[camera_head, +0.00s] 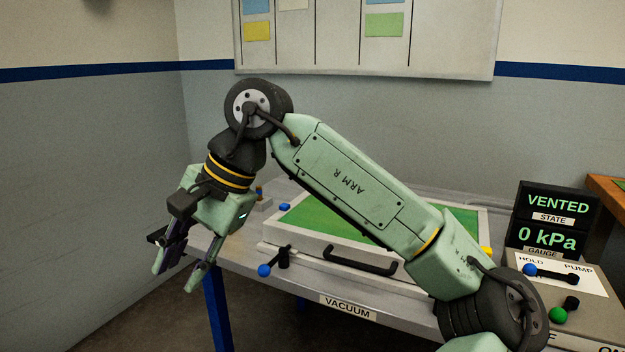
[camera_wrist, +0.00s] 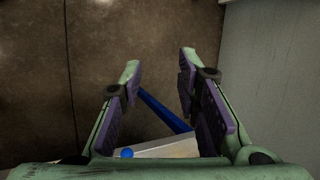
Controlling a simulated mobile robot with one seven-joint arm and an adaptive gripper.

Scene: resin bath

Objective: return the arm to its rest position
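My arm crosses the head view from lower right to upper left, bent at a high elbow joint. My gripper (camera_head: 178,278) hangs at its end, pointing down, just beyond the left end of the grey bench (camera_head: 238,262). In the wrist view my gripper (camera_wrist: 158,62) has its two purple-padded fingers apart with nothing between the tips. The brown floor lies below them. The gripper is open and empty, touching nothing that I can see.
A vacuum box with a green top (camera_head: 308,221), a black handle (camera_head: 346,260) and a blue-knobbed lever (camera_head: 264,270) sits on the bench, partly behind my arm. A display (camera_head: 556,204) reads VENTED, 0 kPa. The control panel (camera_head: 590,300) is at right. Free floor lies left.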

